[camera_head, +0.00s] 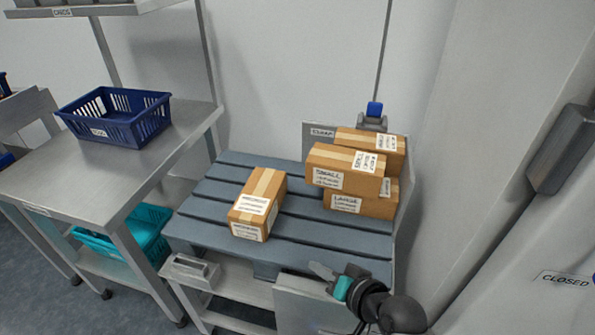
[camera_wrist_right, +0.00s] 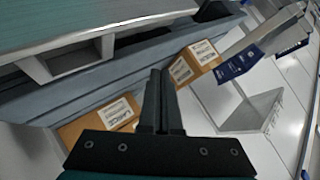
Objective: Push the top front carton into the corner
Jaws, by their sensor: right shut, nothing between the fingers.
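The top front carton (camera_head: 343,160), brown with a label reading SMALL, rests on a carton labelled LARGE (camera_head: 358,203) at the right side of the grey slatted pallet (camera_head: 315,234). Another carton (camera_head: 371,141) sits behind it, near the corner of the upright panels. My right gripper (camera_head: 318,270) is shut and empty at the pallet's front edge, in front of and below the stack, apart from it. Its closed fingers show in the right wrist view (camera_wrist_right: 159,72), with two cartons (camera_wrist_right: 196,62) (camera_wrist_right: 100,118) beyond; I cannot tell which they are. My left gripper is out of view.
A lone carton (camera_head: 257,204) lies on the pallet left of the stack, with bare slats between. An upright panel (camera_head: 317,132) stands behind the pallet. A steel table (camera_head: 60,165) with a blue basket (camera_head: 117,120) is at left. A teal basket (camera_head: 148,226) sits below it.

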